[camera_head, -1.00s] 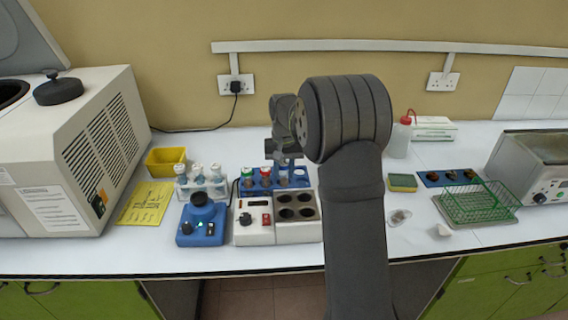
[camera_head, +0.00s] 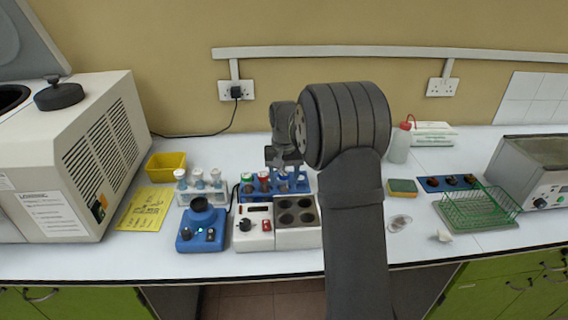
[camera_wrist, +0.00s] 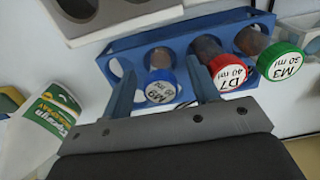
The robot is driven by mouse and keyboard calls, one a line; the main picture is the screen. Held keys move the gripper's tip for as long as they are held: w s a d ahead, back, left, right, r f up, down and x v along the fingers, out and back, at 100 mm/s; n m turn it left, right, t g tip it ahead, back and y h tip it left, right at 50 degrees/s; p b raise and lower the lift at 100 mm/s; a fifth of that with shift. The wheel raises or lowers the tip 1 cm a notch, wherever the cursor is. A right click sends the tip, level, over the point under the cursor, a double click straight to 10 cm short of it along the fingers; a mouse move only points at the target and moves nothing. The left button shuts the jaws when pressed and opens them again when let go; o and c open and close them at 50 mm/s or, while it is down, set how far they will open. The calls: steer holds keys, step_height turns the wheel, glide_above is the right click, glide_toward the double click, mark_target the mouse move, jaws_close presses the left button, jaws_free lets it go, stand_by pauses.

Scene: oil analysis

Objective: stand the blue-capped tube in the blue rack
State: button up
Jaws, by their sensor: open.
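The blue rack (camera_head: 302,186) stands on the bench behind the hotplate units, and it fills the upper wrist view (camera_wrist: 122,52). The blue-capped tube (camera_wrist: 160,90), labelled M9, appears to stand in a rack hole, beside the red-capped D7 tube (camera_wrist: 232,76) and the green-capped M3 tube (camera_wrist: 281,62). My gripper (camera_wrist: 160,66) is open, with one finger on each side of the blue-capped tube. In the head view my gripper (camera_head: 285,166) is over the rack and partly hides it. Whether the fingers touch the tube, and how deep it sits, I cannot tell.
A white rack of pale-capped tubes (camera_head: 188,198) stands to the left. A blue device (camera_head: 187,240) and a white block with dark wells (camera_head: 254,240) stand in front. A wash bottle (camera_head: 399,146), sponge (camera_head: 403,188) and green wire basket (camera_head: 480,207) are to the right.

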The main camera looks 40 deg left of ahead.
step_height(320, 180, up, 17)
stand_by(0.4)
step_height(320, 180, down, 16)
steer(key=shift+f, duration=0.15)
stand_by(0.6)
stand_by(0.8)
